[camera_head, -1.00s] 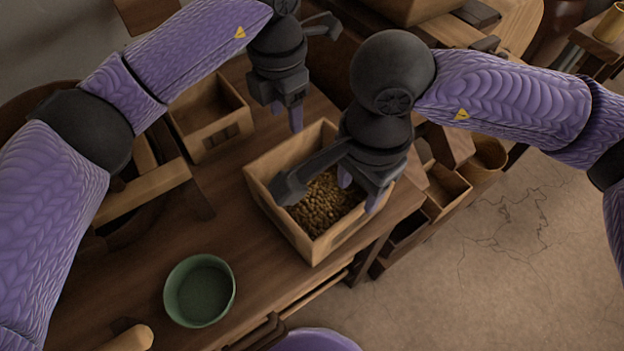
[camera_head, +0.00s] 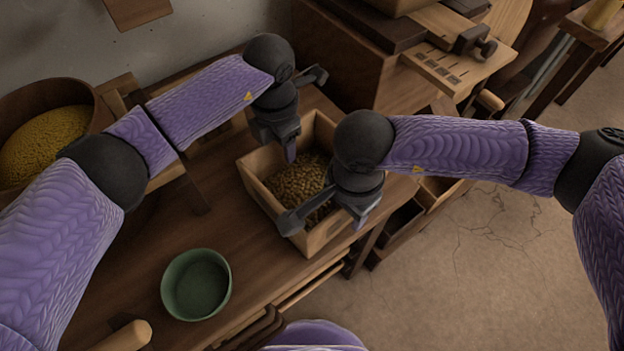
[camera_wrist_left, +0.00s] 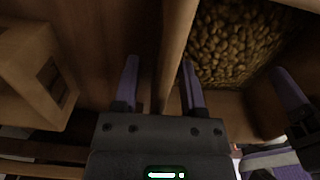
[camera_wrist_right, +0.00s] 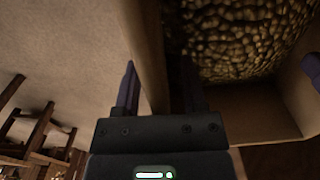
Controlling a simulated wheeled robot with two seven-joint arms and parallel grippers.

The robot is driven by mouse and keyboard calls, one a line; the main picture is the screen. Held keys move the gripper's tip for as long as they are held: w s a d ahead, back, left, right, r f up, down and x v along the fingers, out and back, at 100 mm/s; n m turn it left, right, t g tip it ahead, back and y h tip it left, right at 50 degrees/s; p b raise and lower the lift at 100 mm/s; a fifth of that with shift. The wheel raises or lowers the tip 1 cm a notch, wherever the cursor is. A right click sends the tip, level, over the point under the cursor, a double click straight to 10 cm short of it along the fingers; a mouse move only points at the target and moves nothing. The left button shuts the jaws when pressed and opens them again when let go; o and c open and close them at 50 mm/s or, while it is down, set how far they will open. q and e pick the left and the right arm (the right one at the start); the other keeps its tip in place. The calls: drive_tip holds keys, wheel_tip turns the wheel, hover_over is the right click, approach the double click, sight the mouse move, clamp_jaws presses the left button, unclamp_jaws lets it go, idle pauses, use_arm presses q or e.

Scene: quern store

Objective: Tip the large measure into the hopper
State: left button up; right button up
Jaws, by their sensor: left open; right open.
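The large measure looks to be the open wooden box (camera_head: 322,238), upright on the bench and part filled with brown grain (camera_head: 298,180). My left gripper (camera_head: 288,152) is open at its far wall. In the left wrist view its fingers (camera_wrist_left: 160,82) stand on either side of that wall (camera_wrist_left: 177,40). My right gripper (camera_head: 357,212) is open at the opposite, right-hand wall. In the right wrist view its fingers (camera_wrist_right: 160,88) also straddle the wall (camera_wrist_right: 151,50). Both walls appear unclamped. I cannot tell for sure which wooden part is the hopper.
A green bowl (camera_head: 197,285) stands on the bench (camera_head: 150,245). A round tub of yellow grain (camera_head: 45,145) is at the left. A wooden machine (camera_head: 345,65) stands behind the box. Open floor (camera_head: 490,265) lies to the right.

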use_arm(q)
drive_tip(key=shift+f, duration=0.15)
use_arm(e)
drive_tip(key=shift+f, duration=0.15)
use_arm(q)
clamp_jaws()
use_arm(e)
clamp_jaws()
idle(1.0)
